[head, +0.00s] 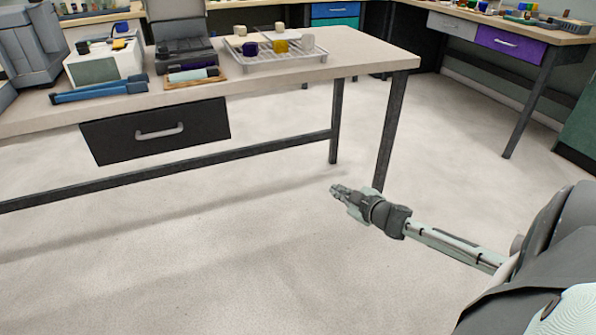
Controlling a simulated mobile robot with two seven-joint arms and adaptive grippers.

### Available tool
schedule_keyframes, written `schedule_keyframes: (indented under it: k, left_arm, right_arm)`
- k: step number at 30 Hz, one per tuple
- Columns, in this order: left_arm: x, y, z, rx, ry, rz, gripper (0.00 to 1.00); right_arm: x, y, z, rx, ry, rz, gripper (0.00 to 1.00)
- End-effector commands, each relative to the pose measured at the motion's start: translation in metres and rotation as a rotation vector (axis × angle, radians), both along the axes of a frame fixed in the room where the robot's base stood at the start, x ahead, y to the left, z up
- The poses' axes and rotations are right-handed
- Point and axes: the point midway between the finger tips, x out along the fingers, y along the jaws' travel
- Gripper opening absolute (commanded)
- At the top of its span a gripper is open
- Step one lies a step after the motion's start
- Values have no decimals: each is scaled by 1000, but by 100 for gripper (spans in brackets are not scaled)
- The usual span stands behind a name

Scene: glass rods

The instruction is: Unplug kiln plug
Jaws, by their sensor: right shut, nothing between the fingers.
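I cannot make out a kiln plug for certain. A white box-shaped unit (103,67) with a dark greenish front panel stands on the left of the workbench; I cannot tell whether it is the kiln. Small blue and yellow items (122,36) sit at its top; their kind is too small to tell. My right gripper (338,190) is shut and empty. It hangs over open floor in front of the bench, well apart from everything on it. My left gripper is not in view.
The workbench (345,50) has a black drawer (155,131) and dark legs. On it are blue bars (98,92), a dark machine (185,47) and a wire rack (270,65) with small blocks. A second bench (540,38) stands at back right. The floor is clear.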

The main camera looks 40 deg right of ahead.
Motion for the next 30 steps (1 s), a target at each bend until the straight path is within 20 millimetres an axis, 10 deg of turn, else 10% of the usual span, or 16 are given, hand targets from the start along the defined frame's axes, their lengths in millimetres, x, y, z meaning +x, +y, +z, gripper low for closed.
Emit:
schedule_keyframes:
  k: [7,13,20,30]
  left_arm:
    - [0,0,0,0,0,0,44]
    - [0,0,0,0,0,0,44]
    - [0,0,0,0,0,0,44]
    - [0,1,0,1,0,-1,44]
  right_arm:
    - [61,14,169,-126,-221,374,0]
    - [66,77,296,-249,-229,811,0]
    - [-4,152,389,-477,231,1339,0]
    - [-97,144,455,-716,1007,1365,0]
